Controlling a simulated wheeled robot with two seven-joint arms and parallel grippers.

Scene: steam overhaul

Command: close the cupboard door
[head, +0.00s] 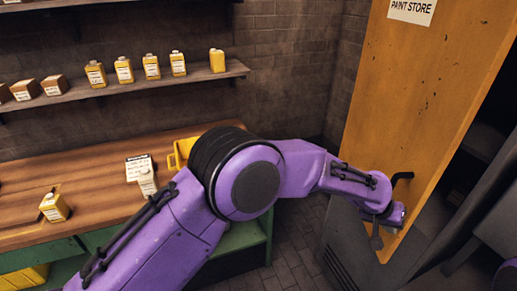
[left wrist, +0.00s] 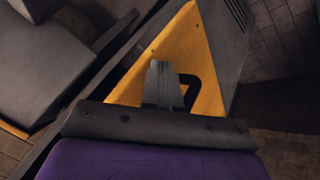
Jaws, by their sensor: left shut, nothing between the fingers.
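The orange cupboard door (head: 425,90), with a "PAINT STORE" label at its top, stands open at the right of the head view. Its black handle (head: 402,177) sticks out near my left wrist. My left gripper (head: 376,241) is shut and empty, in front of the door's lower part. In the left wrist view the gripper's fingers (left wrist: 162,84) stand against the orange door (left wrist: 190,45), with the dark handle (left wrist: 189,90) just beside them. I cannot tell whether they touch it. The cupboard's dark inside (head: 482,140) shows right of the door. My right gripper is not in view.
A wooden workbench (head: 95,165) on the left holds a yellow bin, a card and yellow containers. A wall shelf (head: 120,88) above carries several yellow bottles and boxes. Brick floor (head: 297,225) is clear between bench and door.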

